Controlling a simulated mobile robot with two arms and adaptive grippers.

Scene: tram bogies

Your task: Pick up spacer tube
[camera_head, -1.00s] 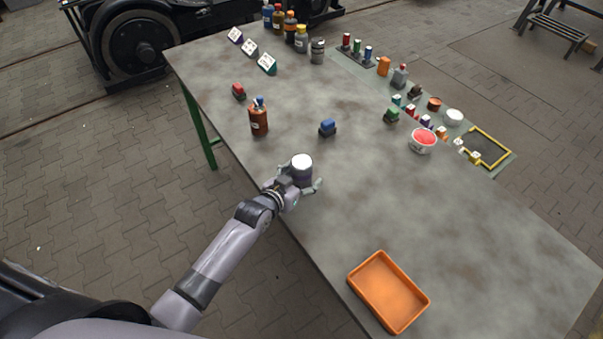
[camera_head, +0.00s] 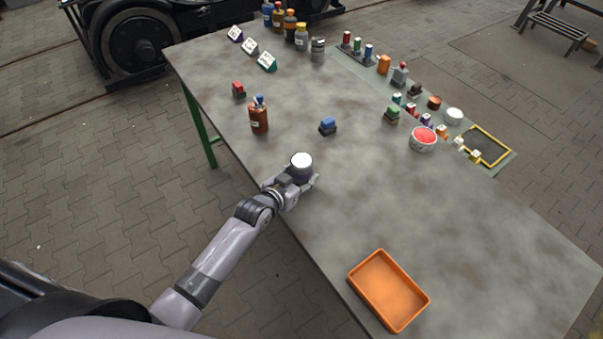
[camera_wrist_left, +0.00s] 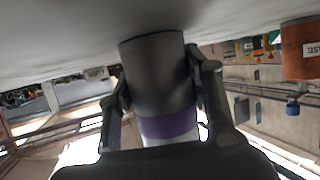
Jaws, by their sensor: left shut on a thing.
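The spacer tube (camera_head: 301,164) is a dark grey cylinder with a white top, standing near the table's front edge. In the left wrist view the same tube (camera_wrist_left: 158,78) shows a grey body, a purple band and a white end. My left gripper (camera_head: 302,180) is shut around its sides, with one finger on each side of it in the wrist view (camera_wrist_left: 162,95). The tube's grey end meets or nearly meets the table top there; I cannot tell whether it touches. My right gripper is not in view.
An orange-brown bottle (camera_head: 259,117) and a blue block (camera_head: 327,126) stand beyond the tube. An orange tray (camera_head: 388,291) lies at the front right. A white bowl with red contents (camera_head: 423,139) and several small items line the far side. The table's middle right is clear.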

